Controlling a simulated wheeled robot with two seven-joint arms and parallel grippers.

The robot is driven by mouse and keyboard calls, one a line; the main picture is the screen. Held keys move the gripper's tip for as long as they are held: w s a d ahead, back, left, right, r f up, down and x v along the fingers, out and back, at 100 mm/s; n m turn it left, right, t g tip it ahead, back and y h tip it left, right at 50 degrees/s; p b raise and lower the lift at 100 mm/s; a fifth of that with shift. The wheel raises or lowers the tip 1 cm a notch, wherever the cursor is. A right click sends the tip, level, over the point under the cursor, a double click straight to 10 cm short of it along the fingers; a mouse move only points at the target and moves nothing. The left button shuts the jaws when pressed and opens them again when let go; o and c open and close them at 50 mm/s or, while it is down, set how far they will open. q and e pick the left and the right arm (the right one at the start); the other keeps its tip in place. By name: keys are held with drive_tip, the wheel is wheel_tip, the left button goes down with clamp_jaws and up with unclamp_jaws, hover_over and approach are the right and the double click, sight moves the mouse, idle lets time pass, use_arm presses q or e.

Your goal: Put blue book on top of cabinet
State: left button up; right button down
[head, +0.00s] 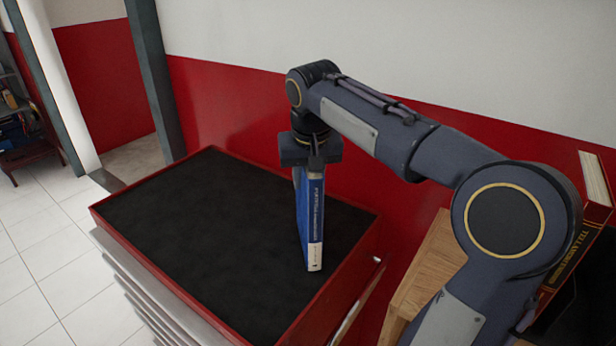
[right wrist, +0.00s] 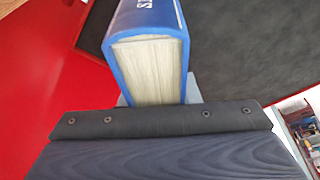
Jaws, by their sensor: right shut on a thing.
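The blue book (head: 314,225) is upright in my right gripper (head: 312,165), spine toward the head camera. It is over the black top of the red cabinet (head: 200,240), near its right side. I cannot tell whether its lower edge touches the top. In the right wrist view the blue book (right wrist: 150,55) shows its white page edges, with my right gripper (right wrist: 160,103) shut on it. The cabinet's black top (right wrist: 240,45) lies beyond it. My left gripper is not in view.
A wooden piece (head: 430,265) stands right of the cabinet. A dark red book (head: 575,240) stands at the far right, partly behind my arm. The red and white wall is close behind the cabinet. The rest of the cabinet top is clear.

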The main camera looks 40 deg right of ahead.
idle(0.3)
drive_tip(key=c, duration=1.1)
unclamp_jaws()
drive_tip(key=shift+f, duration=0.15)
drive_tip(key=p+v, duration=0.2)
drive_tip(key=v, duration=1)
